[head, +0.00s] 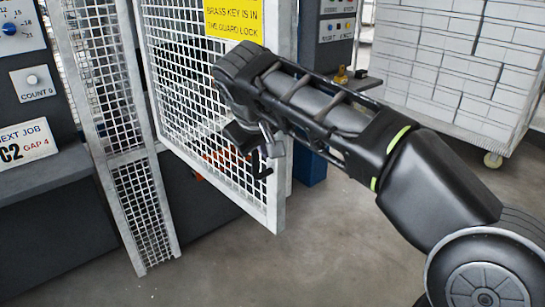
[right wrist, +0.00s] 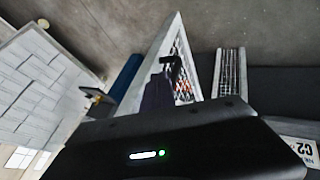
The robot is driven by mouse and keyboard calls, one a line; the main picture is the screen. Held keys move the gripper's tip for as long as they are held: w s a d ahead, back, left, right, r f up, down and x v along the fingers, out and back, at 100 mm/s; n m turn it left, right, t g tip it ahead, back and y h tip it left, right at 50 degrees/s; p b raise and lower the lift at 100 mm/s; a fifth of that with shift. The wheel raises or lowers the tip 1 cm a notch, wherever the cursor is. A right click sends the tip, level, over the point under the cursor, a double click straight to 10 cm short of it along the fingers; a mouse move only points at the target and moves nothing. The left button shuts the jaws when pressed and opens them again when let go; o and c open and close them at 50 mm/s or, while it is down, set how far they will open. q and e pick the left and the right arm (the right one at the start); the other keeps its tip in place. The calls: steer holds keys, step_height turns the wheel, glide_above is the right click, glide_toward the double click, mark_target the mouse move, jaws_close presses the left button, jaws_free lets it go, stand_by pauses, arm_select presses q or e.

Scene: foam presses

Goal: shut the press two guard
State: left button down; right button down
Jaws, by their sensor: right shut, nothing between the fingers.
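The guard (head: 185,85) is a white-framed mesh door. It stands open, swung out toward me, with its free edge at the right; it also shows in the right wrist view (right wrist: 202,78). A yellow sign on it (head: 234,18) reads that the brass key is in the guard lock. A small black handle (head: 263,172) sits near the free edge. My right gripper (head: 268,148) is shut and empty, in front of the mesh just above the handle; I cannot tell whether it touches. A brass-coloured piece (head: 341,74) stands on a grey ledge right of the guard. My left gripper is out of view.
A fixed mesh panel (head: 142,210) stands left of the guard, beside a dark machine front with a NEXT JOB card (head: 27,143). A blue post (head: 312,168) is behind the guard. A wheeled stack of white blocks (head: 455,65) is at the back right. The grey floor in front is clear.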

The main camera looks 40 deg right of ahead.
glide_toward(273, 170)
steer(key=shift+x, duration=2.75)
steer(key=shift+a+f, duration=0.1)
steer(key=shift+a, duration=0.1)
steer(key=shift+d, duration=0.15)
